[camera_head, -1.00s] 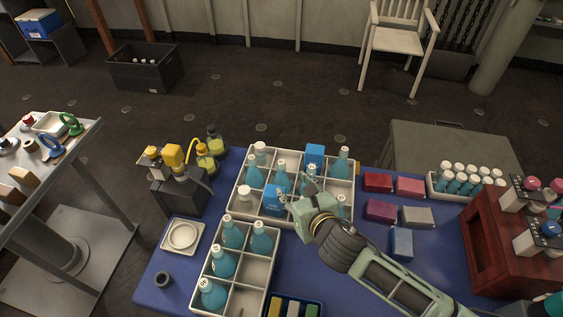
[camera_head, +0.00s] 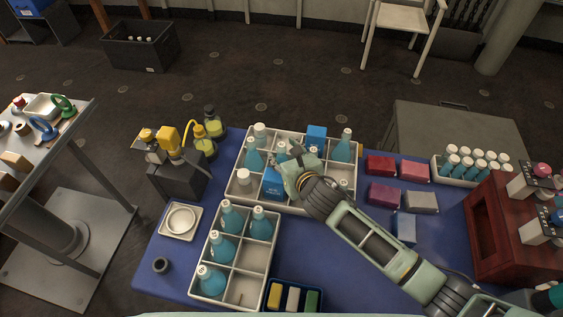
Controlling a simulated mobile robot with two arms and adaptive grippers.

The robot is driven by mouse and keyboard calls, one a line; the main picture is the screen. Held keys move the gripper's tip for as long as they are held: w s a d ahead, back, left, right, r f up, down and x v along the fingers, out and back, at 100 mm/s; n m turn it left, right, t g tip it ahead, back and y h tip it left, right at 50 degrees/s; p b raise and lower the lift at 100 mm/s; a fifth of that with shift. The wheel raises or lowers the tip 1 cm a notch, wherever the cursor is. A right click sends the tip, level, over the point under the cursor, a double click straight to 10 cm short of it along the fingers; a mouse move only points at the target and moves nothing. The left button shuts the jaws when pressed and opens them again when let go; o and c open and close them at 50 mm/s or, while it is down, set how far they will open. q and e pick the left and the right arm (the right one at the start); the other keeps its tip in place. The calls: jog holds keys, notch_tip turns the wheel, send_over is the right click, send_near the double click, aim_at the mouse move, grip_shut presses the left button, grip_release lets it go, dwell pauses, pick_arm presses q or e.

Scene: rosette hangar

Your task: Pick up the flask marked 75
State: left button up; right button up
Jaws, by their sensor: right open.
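Teal flasks stand in two white divided crates on a blue-topped table. The far crate (camera_head: 236,192) holds flasks such as a left one (camera_head: 254,160), one near the middle (camera_head: 281,152) and a right one (camera_head: 343,150). The near crate (camera_head: 251,286) holds several more, including a front flask (camera_head: 211,280). Their marks are too small to read, so I cannot tell which is 75. My right gripper (camera_head: 302,153) is open over the middle of the far crate, close to the middle flask. My gripper and arm hide part of this crate. My left gripper is out of view.
Blue boxes (camera_head: 316,138) and white-capped containers (camera_head: 244,177) share the far crate. Coloured blocks (camera_head: 380,166), a vial rack (camera_head: 443,170) and a red wooden stand (camera_head: 481,228) are on the right. A dish (camera_head: 181,221) and pump apparatus (camera_head: 180,178) are on the left.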

jog(key=shift+w+f, duration=0.1)
jog(key=shift+w, duration=0.1)
jog(key=shift+c, duration=0.4)
grip_shut()
